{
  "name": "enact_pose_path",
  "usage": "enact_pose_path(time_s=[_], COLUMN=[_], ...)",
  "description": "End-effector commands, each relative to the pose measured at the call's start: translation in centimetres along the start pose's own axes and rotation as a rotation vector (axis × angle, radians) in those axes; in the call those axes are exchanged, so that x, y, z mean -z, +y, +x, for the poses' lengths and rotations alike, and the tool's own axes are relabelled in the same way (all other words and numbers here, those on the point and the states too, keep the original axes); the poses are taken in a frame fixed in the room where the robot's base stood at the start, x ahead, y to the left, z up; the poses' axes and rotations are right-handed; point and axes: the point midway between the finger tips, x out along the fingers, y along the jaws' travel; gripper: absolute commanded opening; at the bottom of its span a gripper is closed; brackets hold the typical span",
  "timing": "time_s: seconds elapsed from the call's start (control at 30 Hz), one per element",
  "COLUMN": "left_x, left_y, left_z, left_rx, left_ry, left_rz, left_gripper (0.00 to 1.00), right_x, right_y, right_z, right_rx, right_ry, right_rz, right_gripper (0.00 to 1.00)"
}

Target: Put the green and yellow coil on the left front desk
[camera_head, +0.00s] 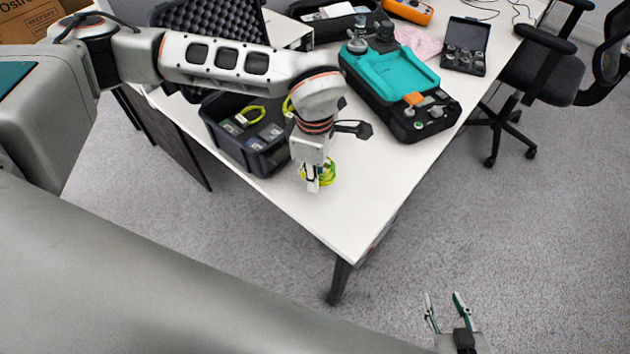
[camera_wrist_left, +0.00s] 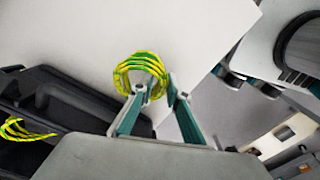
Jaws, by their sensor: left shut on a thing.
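The green and yellow coil (camera_head: 328,173) is at my left gripper (camera_head: 313,186), over the white desk (camera_head: 345,220) near its front corner. In the left wrist view the coil (camera_wrist_left: 141,66) stands as a ring at the fingertips of the left gripper (camera_wrist_left: 158,88), which is shut on it. I cannot tell whether the coil touches the desk top. My right gripper (camera_head: 447,308) is open and empty, low over the carpet at the bottom right of the head view.
A black bin (camera_head: 237,150) with another yellow-green coil (camera_head: 252,114) stands left of the left gripper. A black and teal case (camera_head: 399,90) lies to the right. The desk's front corner is clear. A black chair (camera_head: 530,75) stands beyond the right edge.

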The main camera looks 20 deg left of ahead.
Motion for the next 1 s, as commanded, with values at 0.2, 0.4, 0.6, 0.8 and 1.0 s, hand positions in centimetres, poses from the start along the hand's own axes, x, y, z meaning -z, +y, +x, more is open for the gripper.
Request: enact_pose_path(time_s=[0.2,0.4,0.6,0.8,1.0], left_x=[0.0,0.0,0.1,0.1,0.0], left_y=[-0.1,-0.1,-0.1,-0.1,-0.1], left_z=[2.3,2.2,2.5,2.5,2.1], left_rx=[0.002,0.001,0.002,0.001,0.000], left_ry=[0.000,0.000,0.001,0.000,0.000], left_rz=[-0.001,0.000,-0.001,-0.001,-0.001], left_gripper=[0.00,0.00,0.32,0.32,0.32], right_x=[-0.6,-0.8,-0.9,-0.7,-0.1], right_y=[-0.2,-0.3,-0.4,-0.4,-0.1], right_z=[-0.1,-0.2,-0.3,-0.2,0.0], right_rx=[0.002,0.004,0.005,0.004,0.002], right_ry=[-0.008,-0.012,-0.014,-0.011,-0.001], right_rz=[-0.002,-0.001,0.000,0.000,-0.002], right_gripper=[0.40,0.40,0.40,0.40,0.40])
